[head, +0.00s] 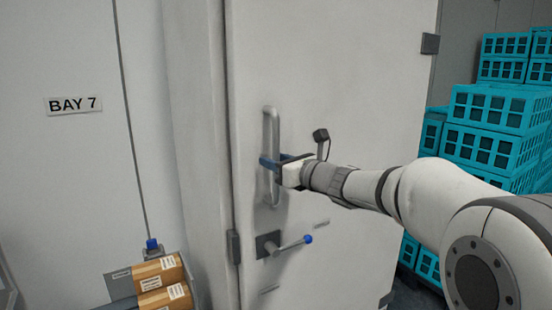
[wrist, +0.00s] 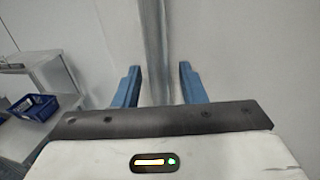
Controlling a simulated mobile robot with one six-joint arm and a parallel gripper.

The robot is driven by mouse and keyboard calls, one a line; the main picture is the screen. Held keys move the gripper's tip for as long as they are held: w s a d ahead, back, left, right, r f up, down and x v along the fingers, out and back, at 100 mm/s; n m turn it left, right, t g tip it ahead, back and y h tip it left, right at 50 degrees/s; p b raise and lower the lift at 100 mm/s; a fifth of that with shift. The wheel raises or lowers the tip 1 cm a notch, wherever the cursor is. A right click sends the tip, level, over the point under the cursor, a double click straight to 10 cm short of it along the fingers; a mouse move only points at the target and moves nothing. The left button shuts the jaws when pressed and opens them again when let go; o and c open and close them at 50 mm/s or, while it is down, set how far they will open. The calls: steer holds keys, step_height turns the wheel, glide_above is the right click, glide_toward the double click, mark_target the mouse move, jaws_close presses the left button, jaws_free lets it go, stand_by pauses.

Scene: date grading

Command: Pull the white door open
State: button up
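The white door (head: 350,90) stands upright and appears to sit against its frame at the left edge. A vertical grey bar handle (head: 270,130) is on its left part and also shows in the wrist view (wrist: 153,45). Below it is a lever with a blue knob (head: 308,239), pointing right and slightly up. My gripper (head: 273,162) is at the middle of the bar handle. In the wrist view its blue fingers (wrist: 158,85) are apart, one on each side of the bar, with a gap visible at the right finger.
Stacked teal crates (head: 495,110) stand right of the door, behind my arm. Cardboard boxes (head: 160,285) sit at the lower left, below a "BAY 7" sign (head: 74,105). The wrist view shows a blue bin (wrist: 33,107) on a grey bench at left.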

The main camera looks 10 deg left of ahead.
steer(key=shift+w+a, duration=0.1)
steer(key=shift+a, duration=0.05)
jaws_close()
stand_by(0.4)
